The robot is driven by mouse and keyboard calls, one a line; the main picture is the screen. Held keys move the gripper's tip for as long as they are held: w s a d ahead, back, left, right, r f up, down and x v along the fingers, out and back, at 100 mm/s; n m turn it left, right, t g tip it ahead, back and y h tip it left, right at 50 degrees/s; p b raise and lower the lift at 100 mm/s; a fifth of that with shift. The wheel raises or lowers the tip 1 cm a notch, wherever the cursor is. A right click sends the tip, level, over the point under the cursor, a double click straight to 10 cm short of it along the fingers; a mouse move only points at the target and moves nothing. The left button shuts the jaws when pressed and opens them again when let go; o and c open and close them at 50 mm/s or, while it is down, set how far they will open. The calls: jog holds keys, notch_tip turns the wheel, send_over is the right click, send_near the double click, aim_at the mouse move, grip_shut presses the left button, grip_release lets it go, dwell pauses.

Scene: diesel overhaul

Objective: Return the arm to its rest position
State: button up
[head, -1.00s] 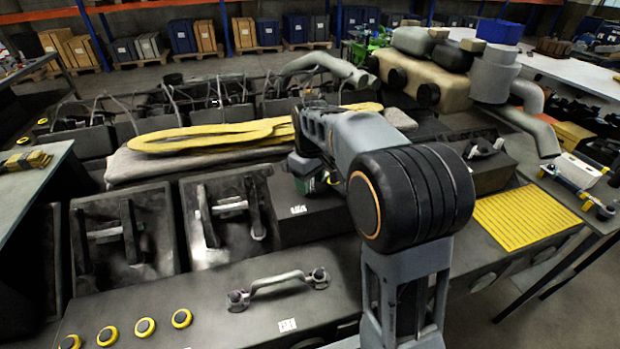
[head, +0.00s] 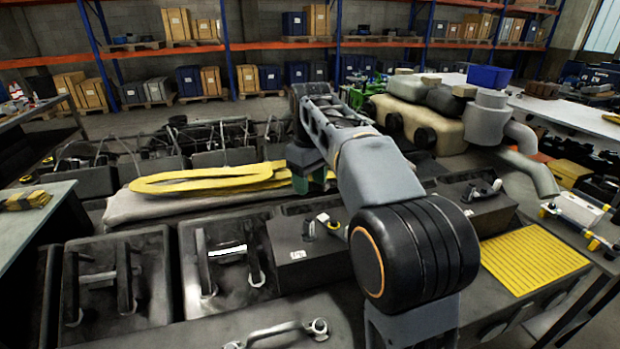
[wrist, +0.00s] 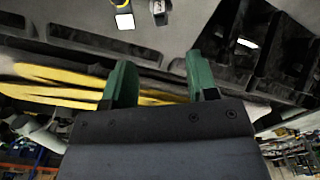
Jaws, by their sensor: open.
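My gripper (wrist: 155,85) shows in the wrist view with two green fingers held apart and nothing between them. In the head view, my arm reaches forward over the dark engine deck. The gripper end is mostly hidden behind my own arm links, with only a bit of green showing. Beyond the fingers in the wrist view lie a yellow sling (wrist: 60,85) and the dark engine surface. The sling also shows in the head view (head: 205,182), on a grey pad left of my arm.
A dark cover with a handle (head: 312,248) stands close by my arm. Open engine bays (head: 118,285) lie at the left. A yellow ribbed mat (head: 530,262) lies at the right. A beige tank (head: 425,120) and grey pipes (head: 525,150) stand at the back right. Storage racks (head: 300,43) line the back.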

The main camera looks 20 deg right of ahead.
jog(key=shift+r, duration=0.1)
jog(key=f, duration=0.1)
jog(key=w+f+m, duration=0.1)
jog(key=shift+w+f+m+t, duration=0.1)
jog(key=shift+f+m+t, duration=0.2)
jog(key=shift+f, duration=0.1)
jog(key=s+f+m+t, duration=0.2)
jog(key=s+f, duration=0.3)
jog(key=s, duration=0.5)
jog(key=s+f+m+t, duration=0.2)
jog(key=s+f, duration=0.3)
jog(key=s, duration=0.5)
jog(key=shift+s, duration=0.35)
